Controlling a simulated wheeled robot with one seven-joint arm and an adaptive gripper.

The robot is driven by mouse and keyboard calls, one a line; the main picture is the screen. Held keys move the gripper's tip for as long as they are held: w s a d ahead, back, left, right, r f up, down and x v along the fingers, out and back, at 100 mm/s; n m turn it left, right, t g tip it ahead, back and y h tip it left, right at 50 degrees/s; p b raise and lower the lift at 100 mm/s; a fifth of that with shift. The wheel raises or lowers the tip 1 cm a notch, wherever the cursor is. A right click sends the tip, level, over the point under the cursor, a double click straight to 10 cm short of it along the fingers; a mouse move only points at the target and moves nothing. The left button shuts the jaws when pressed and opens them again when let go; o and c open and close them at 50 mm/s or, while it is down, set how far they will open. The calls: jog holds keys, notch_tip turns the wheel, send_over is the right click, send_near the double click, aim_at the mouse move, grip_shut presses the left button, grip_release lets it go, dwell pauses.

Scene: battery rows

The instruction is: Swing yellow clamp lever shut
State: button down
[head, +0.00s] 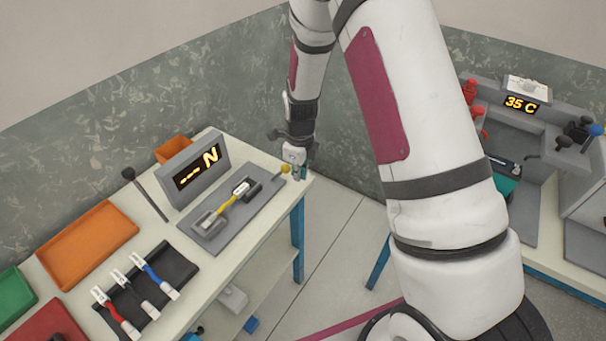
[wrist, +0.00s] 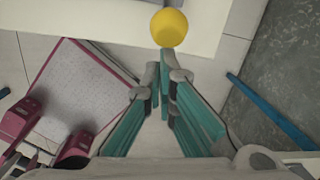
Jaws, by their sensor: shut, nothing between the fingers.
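The yellow ball knob of the clamp lever (head: 284,168) is at the right end of the grey test fixture (head: 213,246) on the near table. In the wrist view the yellow ball (wrist: 169,27) is at the top, just beyond my fingertips. My gripper (head: 301,172) is at the table's right corner, right beside the knob. In the wrist view my gripper (wrist: 165,60) has its teal fingers together, with nothing between them. I cannot tell whether the fingertips touch the ball. The lever's shaft is mostly hidden. A yellow bar (head: 229,204) lies in the fixture.
A display (head: 194,170) reading "--- N" stands behind the fixture. A black-knobbed lever (head: 146,192) stands to its left. An orange tray (head: 87,245) and a black mat (head: 178,270) with clips are further left. Floor is open right of the table (head: 298,238); another bench (head: 560,268) stands beyond.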

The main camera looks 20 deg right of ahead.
jog(key=shift+w+a, duration=0.1)
dwell(0.3)
jog(key=shift+w+a+r+b, duration=0.1)
jog(key=shift+w+r+b, duration=0.05)
jog(key=shift+r+b, duration=0.15)
